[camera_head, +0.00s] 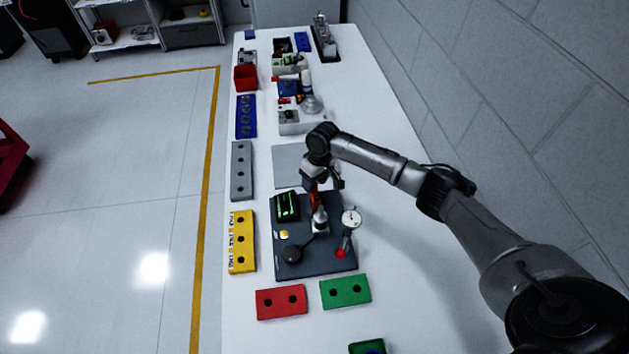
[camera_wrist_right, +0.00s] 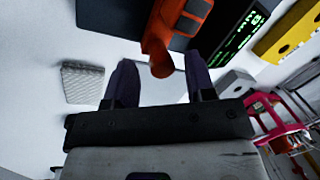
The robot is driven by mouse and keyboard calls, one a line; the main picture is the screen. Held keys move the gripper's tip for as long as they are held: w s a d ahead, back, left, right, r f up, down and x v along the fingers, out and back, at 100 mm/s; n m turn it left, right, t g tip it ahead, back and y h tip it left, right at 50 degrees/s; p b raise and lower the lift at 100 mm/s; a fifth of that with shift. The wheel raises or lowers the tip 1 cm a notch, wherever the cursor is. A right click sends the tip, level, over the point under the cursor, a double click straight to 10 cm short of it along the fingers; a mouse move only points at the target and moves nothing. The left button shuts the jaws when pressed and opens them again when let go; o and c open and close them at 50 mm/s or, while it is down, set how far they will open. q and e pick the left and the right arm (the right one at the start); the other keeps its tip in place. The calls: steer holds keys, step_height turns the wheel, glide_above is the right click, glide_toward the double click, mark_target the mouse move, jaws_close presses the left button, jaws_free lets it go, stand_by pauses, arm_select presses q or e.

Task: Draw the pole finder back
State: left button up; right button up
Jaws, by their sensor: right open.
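An orange part (camera_head: 315,197), likely the pole finder, stands on the dark fixture plate (camera_head: 285,263). It also shows in the right wrist view (camera_wrist_right: 183,28), where its rounded end points toward the gap between my fingers. My right gripper (camera_head: 322,184) is over the far edge of the plate, close to the orange part. In the right wrist view its two dark fingers (camera_wrist_right: 160,82) are spread apart with nothing gripped between them. Whether they touch the orange part I cannot tell. My left gripper is not in view.
On the plate are a green-lit display (camera_head: 287,206), a dial gauge (camera_head: 351,218), a black round knob (camera_head: 292,254) and a red knob (camera_head: 341,254). A yellow block (camera_head: 242,242), red block (camera_head: 281,302) and green block (camera_head: 345,292) surround it. The table's right side is clear.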

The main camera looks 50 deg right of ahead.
step_height(320, 180, up, 13)
steer(key=d, duration=0.2)
steer(key=shift+d+r+p, duration=0.15)
steer(key=shift+d+p, duration=0.15)
steer(key=shift+d, duration=0.05)
steer(key=shift+s, duration=0.1)
stand_by(0.4)
